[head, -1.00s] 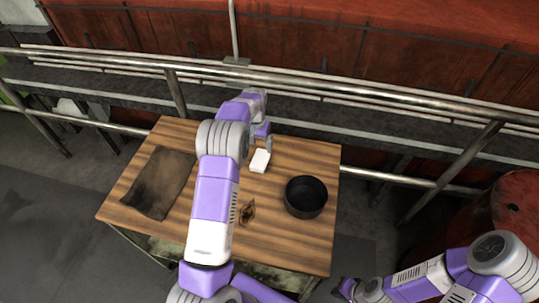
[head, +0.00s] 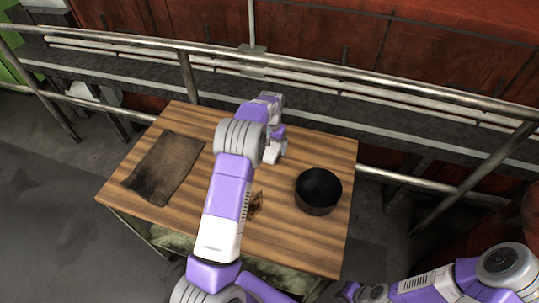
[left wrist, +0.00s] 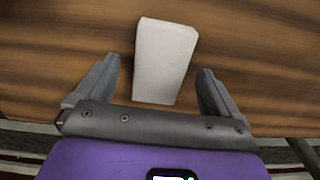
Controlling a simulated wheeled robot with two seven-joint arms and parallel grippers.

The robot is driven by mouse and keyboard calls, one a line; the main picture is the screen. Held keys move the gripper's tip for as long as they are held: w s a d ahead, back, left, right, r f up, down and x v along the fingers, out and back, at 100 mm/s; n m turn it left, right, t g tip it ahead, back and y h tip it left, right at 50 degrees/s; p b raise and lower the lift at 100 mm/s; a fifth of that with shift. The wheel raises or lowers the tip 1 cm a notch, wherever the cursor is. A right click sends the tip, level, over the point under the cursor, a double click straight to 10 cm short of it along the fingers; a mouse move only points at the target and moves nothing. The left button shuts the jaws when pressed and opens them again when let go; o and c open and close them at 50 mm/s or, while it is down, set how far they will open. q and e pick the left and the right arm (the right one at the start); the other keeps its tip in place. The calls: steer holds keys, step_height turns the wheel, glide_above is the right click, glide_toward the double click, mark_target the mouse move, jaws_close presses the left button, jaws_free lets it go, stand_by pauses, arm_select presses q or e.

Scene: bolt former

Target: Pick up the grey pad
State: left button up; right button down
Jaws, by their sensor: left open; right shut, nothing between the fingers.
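The grey pad (left wrist: 165,62) is a pale, block-like piece lying on the wooden table top. In the left wrist view it lies between the two fingers of my left gripper (left wrist: 159,68), with a gap on each side. In the head view the pad (head: 270,157) shows only partly, just below the left gripper (head: 278,142). The left gripper is open and holds nothing. Whether its fingertips are level with the pad is hard to tell. My right gripper (head: 350,291) is low at the bottom of the head view, off the table, shut and empty.
A black round bowl (head: 318,191) stands right of the pad on the table (head: 225,122). A dark, worn cloth (head: 165,167) lies at the left. A small dark patch (head: 256,203) is partly behind my left arm. Metal railings (head: 330,77) run behind the table.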

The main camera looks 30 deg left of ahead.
arm_select(q)
step_height(320, 180, down, 2)
steer(key=shift+b, duration=0.35)
steer(key=shift+r, duration=0.1)
arm_select(e)
steer(key=shift+f, duration=0.7)
arm_select(q)
steer(key=shift+c, duration=0.5)
steer(key=c, duration=1)
steer(key=shift+r, duration=0.1)
arm_select(e)
steer(key=shift+r, duration=0.1)
